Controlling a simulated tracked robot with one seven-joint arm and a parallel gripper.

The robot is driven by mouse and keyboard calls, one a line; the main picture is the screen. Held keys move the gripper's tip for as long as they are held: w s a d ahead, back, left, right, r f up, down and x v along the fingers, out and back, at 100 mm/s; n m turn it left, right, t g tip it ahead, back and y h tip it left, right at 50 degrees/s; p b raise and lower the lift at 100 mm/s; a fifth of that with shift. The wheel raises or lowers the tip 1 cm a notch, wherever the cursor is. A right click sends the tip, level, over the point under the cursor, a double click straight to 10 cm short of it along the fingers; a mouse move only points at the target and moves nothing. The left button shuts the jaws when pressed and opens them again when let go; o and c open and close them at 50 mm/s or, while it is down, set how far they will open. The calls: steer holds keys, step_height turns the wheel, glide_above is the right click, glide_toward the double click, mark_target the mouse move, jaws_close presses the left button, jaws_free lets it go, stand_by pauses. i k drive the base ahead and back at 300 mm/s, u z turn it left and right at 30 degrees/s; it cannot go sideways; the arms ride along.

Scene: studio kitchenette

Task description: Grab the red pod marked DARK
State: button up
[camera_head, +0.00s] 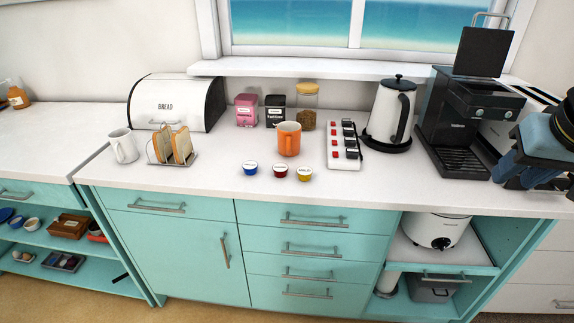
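A small dark red pod (280,172) with a pale label sits on the white countertop, in front of the orange mug. The label is too small to read. It is the middle one of a row of three, with a blue pod (250,168) to its left and a yellow pod (304,174) to its right, all apart. My gripper (508,172) is at the right edge, over the counter in front of the coffee machine, far to the right of the pods. Its finger opening cannot be made out.
An orange mug (289,139) stands just behind the pods. A power strip (343,146) with red switches, a kettle (391,112) and a coffee machine (462,125) stand to the right. A toast rack (172,150) is left. The counter in front of the pods is clear.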

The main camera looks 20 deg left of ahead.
mark_target(280, 170)
steer(key=z, duration=1.35)
steer(key=i, duration=0.1)
steer(key=u, duration=2.9)
steer(key=k, duration=0.75)
steer(key=z, duration=0.55)
steer(key=i, duration=1)
steer(key=z, duration=0.05)
